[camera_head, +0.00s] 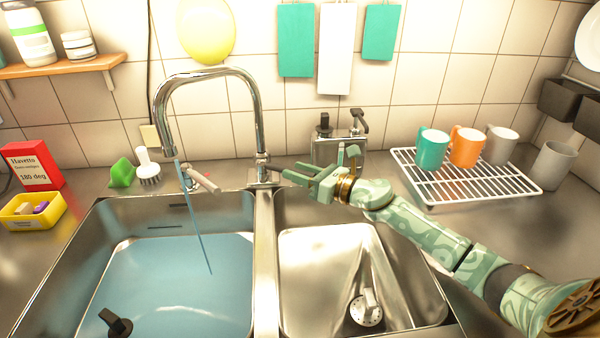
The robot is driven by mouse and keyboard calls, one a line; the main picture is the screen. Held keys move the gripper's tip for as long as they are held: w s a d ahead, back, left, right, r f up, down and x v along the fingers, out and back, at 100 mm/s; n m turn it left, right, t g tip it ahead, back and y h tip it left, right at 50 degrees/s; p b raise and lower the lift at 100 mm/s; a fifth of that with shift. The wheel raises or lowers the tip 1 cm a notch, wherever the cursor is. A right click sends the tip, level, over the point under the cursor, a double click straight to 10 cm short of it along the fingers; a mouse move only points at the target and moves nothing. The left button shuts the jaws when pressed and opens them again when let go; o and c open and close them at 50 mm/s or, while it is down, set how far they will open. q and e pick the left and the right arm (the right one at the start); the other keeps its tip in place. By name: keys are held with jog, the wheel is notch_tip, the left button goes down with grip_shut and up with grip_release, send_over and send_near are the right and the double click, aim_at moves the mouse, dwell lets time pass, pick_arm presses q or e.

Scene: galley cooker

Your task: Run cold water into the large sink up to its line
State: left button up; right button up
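The chrome tap (258,115) arches over the left basin of the sink (75,250), which looks the larger. A thin blue stream (195,220) falls from its spout into blue water (180,275) covering that basin's floor. A short dark mark (165,227) on the back wall lies just above the water's far edge; a dark slot sits higher. My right gripper (290,168) is beside the tap's base, to its right. Its fingers point left and look apart, with nothing seen between them. Contact with the tap cannot be told. My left gripper is out of view.
The right basin (310,235) holds no visible water; a drain plug (367,307) is in it. A dark knobbed piece (115,323) stands in the left basin. A rack (465,180) with mugs is at right. A brush (147,170) and a yellow tray (32,211) are left.

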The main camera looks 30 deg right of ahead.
jog(key=p+v, duration=0.1)
jog(key=v, duration=1.5)
jog(key=shift+s, duration=0.2)
dwell(6.2)
